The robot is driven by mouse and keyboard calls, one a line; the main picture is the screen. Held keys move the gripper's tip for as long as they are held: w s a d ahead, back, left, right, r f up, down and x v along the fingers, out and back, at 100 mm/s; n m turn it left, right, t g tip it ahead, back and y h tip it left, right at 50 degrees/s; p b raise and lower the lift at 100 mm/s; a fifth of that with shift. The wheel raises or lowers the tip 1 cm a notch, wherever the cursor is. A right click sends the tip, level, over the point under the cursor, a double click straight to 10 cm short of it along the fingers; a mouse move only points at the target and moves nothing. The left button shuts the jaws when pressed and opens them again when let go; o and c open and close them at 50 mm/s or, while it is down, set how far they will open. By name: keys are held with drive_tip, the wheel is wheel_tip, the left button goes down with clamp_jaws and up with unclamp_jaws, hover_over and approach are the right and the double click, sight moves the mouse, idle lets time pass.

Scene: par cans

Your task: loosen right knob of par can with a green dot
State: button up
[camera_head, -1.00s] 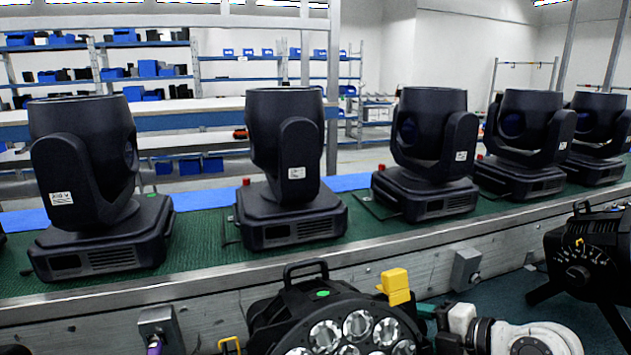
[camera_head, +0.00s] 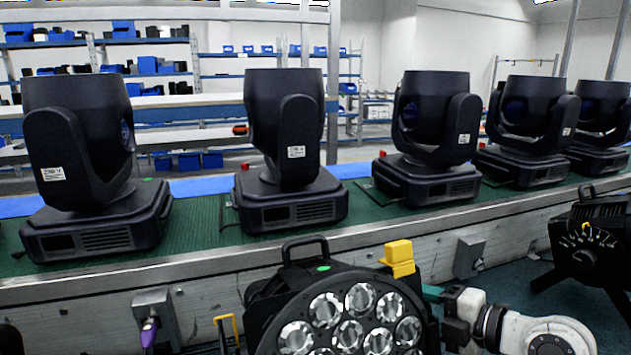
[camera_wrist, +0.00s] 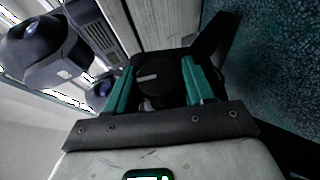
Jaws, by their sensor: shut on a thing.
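The par can (camera_head: 268,315) with a green dot (camera_head: 323,268) on its top stands at the bottom centre of the head view, its face of round lenses toward me. My gripper (camera_head: 432,293) reaches in from the right at the can's right side, just below a yellow block (camera_head: 399,258). In the wrist view, my gripper's (camera_wrist: 158,66) two teal fingers stand on either side of a round black knob (camera_wrist: 156,84) with a pale line mark. They are shut on this knob. In the head view the knob is hidden.
A bench (camera_head: 225,263) with a green top carries several black moving-head lights (camera_head: 287,150) behind the can. A yellow bracket (camera_head: 227,328) shows left of the can.

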drive_tip(key=shift+t+y+b, duration=0.3)
drive_tip(key=shift+t+b, duration=0.2)
drive_tip(key=shift+b, duration=1.35)
drive_tip(key=shift+r, duration=0.2)
drive_tip(key=o, duration=1)
drive_tip(key=shift+f, duration=0.1)
drive_tip(key=shift+o, duration=0.2)
drive_tip(key=shift+s+d+b, duration=0.4)
drive_tip(key=shift+b, duration=0.05)
drive_tip(key=shift+b+v, duration=0.8)
drive_tip(key=shift+v, duration=2.2)
